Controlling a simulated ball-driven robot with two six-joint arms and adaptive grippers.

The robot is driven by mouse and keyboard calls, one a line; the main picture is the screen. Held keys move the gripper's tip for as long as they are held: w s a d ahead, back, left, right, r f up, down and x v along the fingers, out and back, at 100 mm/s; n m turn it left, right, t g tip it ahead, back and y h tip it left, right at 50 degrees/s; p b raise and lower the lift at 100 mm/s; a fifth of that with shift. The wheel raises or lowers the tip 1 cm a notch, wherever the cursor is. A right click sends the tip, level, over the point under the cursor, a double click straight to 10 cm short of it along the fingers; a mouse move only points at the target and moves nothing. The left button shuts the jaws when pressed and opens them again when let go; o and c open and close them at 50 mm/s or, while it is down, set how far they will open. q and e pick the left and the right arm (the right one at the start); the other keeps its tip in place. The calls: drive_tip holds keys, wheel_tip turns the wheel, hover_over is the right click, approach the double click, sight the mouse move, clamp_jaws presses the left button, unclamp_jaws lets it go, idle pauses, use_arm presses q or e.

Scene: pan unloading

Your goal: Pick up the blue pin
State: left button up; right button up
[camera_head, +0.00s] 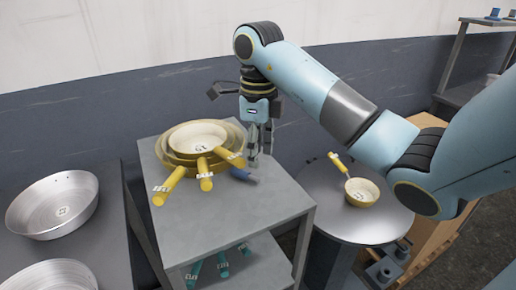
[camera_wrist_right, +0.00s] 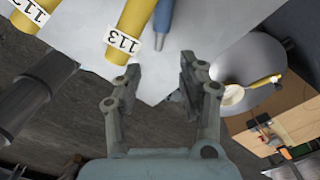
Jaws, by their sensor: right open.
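The blue pin (camera_head: 243,174) lies on the grey table top (camera_head: 190,222), beside the stacked yellow pans (camera_head: 170,150) and their handles. In the right wrist view the blue pin (camera_wrist_right: 163,18) enters from the top edge and tapers to a greyish end; its upper part is cut off. My right gripper (camera_head: 260,150) points down above the table, close to the pin, with its fingers apart. In the right wrist view the open, empty fingers (camera_wrist_right: 158,70) stand just short of the pin's end. My left gripper is in neither view.
A round stand (camera_head: 330,215) at the right holds a small yellow pan (camera_head: 361,192). Metal pans (camera_head: 52,205) stand on a table at the left. Teal-handled items (camera_head: 222,263) lie on the lower shelf. The table's front is clear.

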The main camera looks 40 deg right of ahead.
sight(258, 178)
wheel_tip(258, 178, down, 5)
drive_tip(key=shift+f+b, duration=0.1)
drive_tip(key=shift+b, duration=1.1)
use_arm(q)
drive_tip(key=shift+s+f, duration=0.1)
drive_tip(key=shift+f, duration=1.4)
use_arm(e)
drive_tip(key=shift+f, duration=0.75)
clamp_jaws()
